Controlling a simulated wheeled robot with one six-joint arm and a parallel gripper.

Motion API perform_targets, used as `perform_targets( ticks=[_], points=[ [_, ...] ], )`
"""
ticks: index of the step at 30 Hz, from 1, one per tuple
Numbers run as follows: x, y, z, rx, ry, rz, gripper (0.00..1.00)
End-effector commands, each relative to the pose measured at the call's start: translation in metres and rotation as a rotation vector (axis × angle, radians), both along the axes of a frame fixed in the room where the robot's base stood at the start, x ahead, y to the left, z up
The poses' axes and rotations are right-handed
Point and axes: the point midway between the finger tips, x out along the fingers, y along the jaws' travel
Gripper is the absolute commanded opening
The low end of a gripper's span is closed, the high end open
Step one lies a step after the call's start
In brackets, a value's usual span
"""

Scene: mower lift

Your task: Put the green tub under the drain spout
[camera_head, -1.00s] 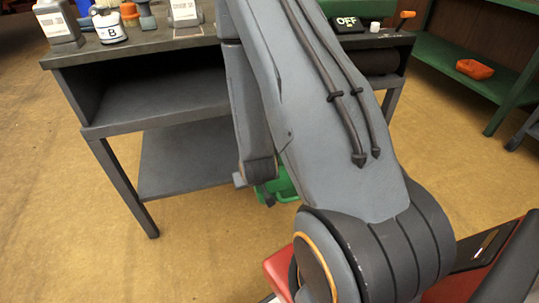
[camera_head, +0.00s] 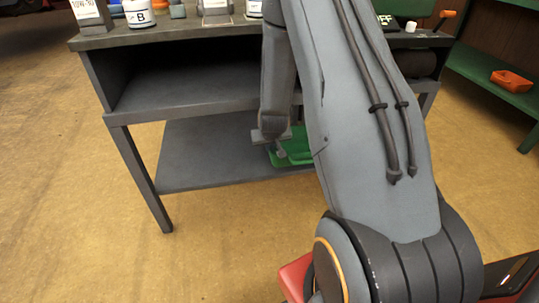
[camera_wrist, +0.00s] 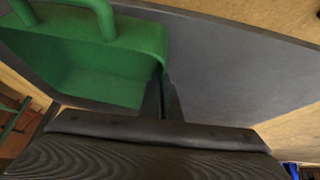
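The green tub (camera_head: 296,146) is at the lower shelf of the grey bench, partly hidden behind my arm. My gripper (camera_head: 275,143) is at the tub's left side in the head view. In the wrist view the tub (camera_wrist: 95,65) fills the upper left, with its handle at the top. The two dark fingertips (camera_wrist: 162,98) are close together, one on each side of the tub's wall edge, so my gripper looks shut on it. I cannot tell whether the tub touches the shelf. No drain spout can be made out.
The bench's lower shelf (camera_head: 195,160) is bare left of the tub. Bottles, including one marked B (camera_head: 138,14), stand on the bench top. A bench leg (camera_head: 140,180) stands at front left. An orange tray (camera_head: 511,80) sits on a green shelf at right. The floor in front is clear.

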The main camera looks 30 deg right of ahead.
Motion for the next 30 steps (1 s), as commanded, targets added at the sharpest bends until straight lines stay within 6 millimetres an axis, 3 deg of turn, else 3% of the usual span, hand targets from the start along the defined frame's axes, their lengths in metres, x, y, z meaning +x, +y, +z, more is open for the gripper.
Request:
perform_targets(
  ticks=[9,15,18,19,30],
  points=[
    [0.001,0.000,-0.035,-0.001,0.000,0.001,0.00],
    [0.000,0.000,-0.034,-0.001,-0.001,0.001,0.00],
    [0.000,0.000,-0.034,0.000,0.001,0.000,0.20],
    [0.000,0.000,-0.034,0.000,0.000,0.000,0.22],
    [-0.003,0.001,-0.029,-0.001,0.000,0.001,0.22]
  ],
)
